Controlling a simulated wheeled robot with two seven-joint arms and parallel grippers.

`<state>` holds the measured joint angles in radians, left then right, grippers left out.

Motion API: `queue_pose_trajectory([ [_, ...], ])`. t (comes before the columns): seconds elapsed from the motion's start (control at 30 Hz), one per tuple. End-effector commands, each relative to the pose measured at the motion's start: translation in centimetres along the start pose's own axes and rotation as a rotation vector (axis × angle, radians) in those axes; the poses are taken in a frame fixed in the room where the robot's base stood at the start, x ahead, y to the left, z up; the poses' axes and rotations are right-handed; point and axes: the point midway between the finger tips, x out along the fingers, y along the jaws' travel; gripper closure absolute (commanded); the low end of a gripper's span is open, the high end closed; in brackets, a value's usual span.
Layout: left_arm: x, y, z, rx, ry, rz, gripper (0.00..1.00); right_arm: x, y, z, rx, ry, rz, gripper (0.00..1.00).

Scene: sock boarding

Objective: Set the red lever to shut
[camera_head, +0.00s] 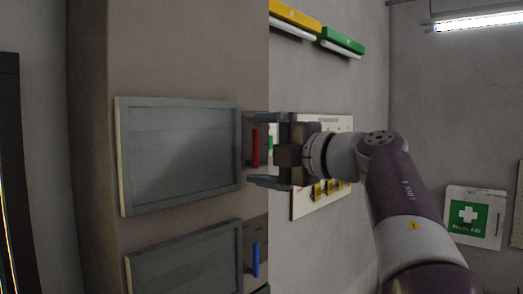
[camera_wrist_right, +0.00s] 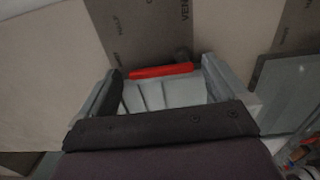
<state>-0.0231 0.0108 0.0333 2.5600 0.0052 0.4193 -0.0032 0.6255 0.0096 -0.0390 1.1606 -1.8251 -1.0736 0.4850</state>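The red lever (camera_head: 256,148) sits upright on a dark plate (camera_head: 248,128) beside the upper grey panel in the head view. In the right wrist view the red lever (camera_wrist_right: 160,71) lies crosswise in front of a grey plate with lettering (camera_wrist_right: 145,30). My right gripper (camera_head: 250,150) is open, one finger above and one below the lever in the head view. In the right wrist view my right gripper (camera_wrist_right: 163,70) has the lever across the gap at its fingertips. I cannot tell whether the fingers touch it. My left gripper is not in view.
The upper grey panel (camera_head: 180,155) and a lower grey panel (camera_head: 185,265) are on the brown cabinet face. A blue lever (camera_head: 256,260) is below the red one. A white board (camera_head: 300,205) with yellow tags hangs behind my right gripper. A green first-aid sign (camera_head: 468,215) is at right.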

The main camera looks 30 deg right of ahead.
Motion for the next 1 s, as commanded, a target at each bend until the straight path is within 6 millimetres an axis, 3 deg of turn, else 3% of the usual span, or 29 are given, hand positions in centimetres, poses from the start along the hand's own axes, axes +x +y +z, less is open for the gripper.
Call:
queue_pose_trajectory([
  [0.27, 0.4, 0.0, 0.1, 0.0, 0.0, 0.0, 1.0, -0.6, -0.2, 0.1, 0.002, -0.002, -0.001, 0.0],
  [0.37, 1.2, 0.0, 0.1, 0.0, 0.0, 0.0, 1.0, -2.2, -0.5, 0.1, 0.001, -0.004, 0.0, 0.0],
  [0.7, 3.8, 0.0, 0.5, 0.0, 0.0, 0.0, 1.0, -10.7, -0.4, 0.1, -0.001, -0.007, -0.001, 0.0],
  [0.83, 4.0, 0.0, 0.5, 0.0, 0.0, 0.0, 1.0, -12.3, -0.2, 0.1, 0.0, -0.003, -0.001, 0.0],
  [1.0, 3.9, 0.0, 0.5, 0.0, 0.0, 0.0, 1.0, -12.7, 0.0, 0.0, 0.001, 0.0, -0.001, 0.0],
])
